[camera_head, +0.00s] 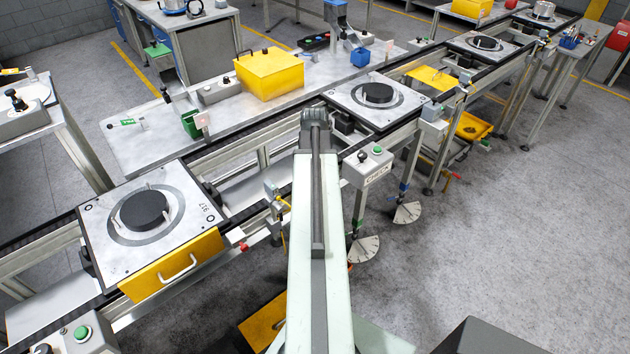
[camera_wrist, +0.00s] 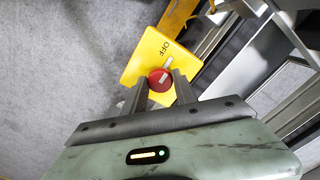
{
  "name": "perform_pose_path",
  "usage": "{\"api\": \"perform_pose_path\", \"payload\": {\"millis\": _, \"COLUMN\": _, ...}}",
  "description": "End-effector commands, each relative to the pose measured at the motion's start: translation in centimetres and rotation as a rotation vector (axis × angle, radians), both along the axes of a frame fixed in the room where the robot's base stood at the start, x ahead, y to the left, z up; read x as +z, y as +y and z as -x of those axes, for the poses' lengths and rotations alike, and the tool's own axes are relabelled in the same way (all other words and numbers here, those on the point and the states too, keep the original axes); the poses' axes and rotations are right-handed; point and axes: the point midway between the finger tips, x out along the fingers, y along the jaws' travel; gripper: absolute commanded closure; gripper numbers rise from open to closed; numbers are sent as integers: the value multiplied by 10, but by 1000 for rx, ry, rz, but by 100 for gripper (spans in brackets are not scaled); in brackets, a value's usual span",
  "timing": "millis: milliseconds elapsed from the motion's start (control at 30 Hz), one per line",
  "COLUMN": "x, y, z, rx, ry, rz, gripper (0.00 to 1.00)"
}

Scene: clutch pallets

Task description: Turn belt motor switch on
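The belt motor switch is a round red knob (camera_wrist: 160,80) with a pale bar across it, on a yellow plate (camera_wrist: 138,66) in the wrist view. The plate carries the word OFF beyond the knob, with a pale mark between them. My gripper (camera_wrist: 159,86) is open. Its two grey fingers stand on either side of the knob, which shows between their tips. I cannot tell whether either finger touches it. In the head view my arm hides the gripper, and I cannot make out the red knob there.
A conveyor with pallets (camera_head: 88,225) runs diagonally past my arm. A small box with a green button (camera_head: 377,150) stands right of the arm. A yellow bin (camera_head: 270,72) sits on the bench behind. The grey floor (camera_head: 490,230) on the right is mostly clear.

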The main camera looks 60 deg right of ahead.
Motion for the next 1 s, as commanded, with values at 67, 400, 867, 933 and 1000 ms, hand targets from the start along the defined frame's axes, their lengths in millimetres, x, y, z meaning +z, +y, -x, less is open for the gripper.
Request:
{"api": "perform_pose_path", "payload": {"millis": 67, "x": 0, "y": -8, "z": -2, "rx": 4, "ry": 3, "rz": 1, "gripper": 100}}
{"api": "perform_pose_path", "payload": {"millis": 400, "x": 0, "y": 1, "z": 1, "rx": -68, "ry": 8, "rz": 3, "gripper": 100}}
{"api": "perform_pose_path", "payload": {"millis": 867, "x": -1, "y": 2, "z": 2, "rx": -448, "ry": 12, "rz": 1, "gripper": 100}}
{"api": "perform_pose_path", "payload": {"millis": 933, "x": -1, "y": 2, "z": 2, "rx": -515, "ry": 12, "rz": 1, "gripper": 100}}
{"api": "perform_pose_path", "payload": {"millis": 1000, "x": -1, "y": 2, "z": 2, "rx": -582, "ry": 12, "rz": 1, "gripper": 100}}
